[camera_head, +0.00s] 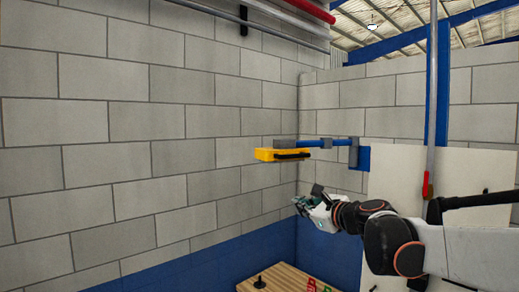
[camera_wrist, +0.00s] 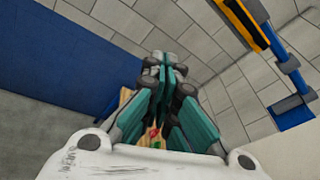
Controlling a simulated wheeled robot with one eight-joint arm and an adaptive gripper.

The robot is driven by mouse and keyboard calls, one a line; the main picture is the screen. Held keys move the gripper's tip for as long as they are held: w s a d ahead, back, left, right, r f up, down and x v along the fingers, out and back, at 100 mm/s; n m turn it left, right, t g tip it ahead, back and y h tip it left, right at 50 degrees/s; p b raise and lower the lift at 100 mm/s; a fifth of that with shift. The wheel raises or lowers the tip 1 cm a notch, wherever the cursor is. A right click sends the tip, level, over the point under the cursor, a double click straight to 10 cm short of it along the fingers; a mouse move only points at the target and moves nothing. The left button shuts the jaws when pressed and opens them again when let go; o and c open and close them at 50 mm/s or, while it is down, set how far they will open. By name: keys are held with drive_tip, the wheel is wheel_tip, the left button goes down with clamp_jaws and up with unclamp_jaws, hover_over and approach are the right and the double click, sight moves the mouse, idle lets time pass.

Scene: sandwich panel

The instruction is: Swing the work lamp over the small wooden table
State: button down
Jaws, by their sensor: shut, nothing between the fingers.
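The work lamp's yellow head (camera_head: 268,155) with a dark handle is up near the wall corner in the head view. Its blue arm (camera_head: 335,142) runs right to a blue wall bracket (camera_head: 363,158). The small wooden table (camera_head: 258,277) is low at the bottom edge, partly cut off; the lamp head shows above it in the picture, but the depth between them is unclear. My gripper (camera_head: 299,203) is below the lamp, apart from it. In the wrist view its fingers (camera_wrist: 165,62) are together and empty; the lamp head (camera_wrist: 246,22) is at upper right.
Grey block walls with a blue lower band (camera_head: 210,265) meet behind the lamp. A pale panel (camera_head: 395,180) and a blue post (camera_head: 437,90) stand at right near my arm. A black knob (camera_head: 259,282) and red and green items (camera_head: 311,284) lie on the table.

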drive_tip(key=w+d+r+m+t+p, duration=0.2)
drive_tip(key=w+r+m+p, duration=0.3)
drive_tip(key=r, duration=0.4)
drive_tip(key=shift+w+d+r+m+h+p, duration=0.15)
drive_tip(key=shift+w+d+m+h+p, duration=0.2)
drive_tip(key=shift+w+d+m, duration=0.2)
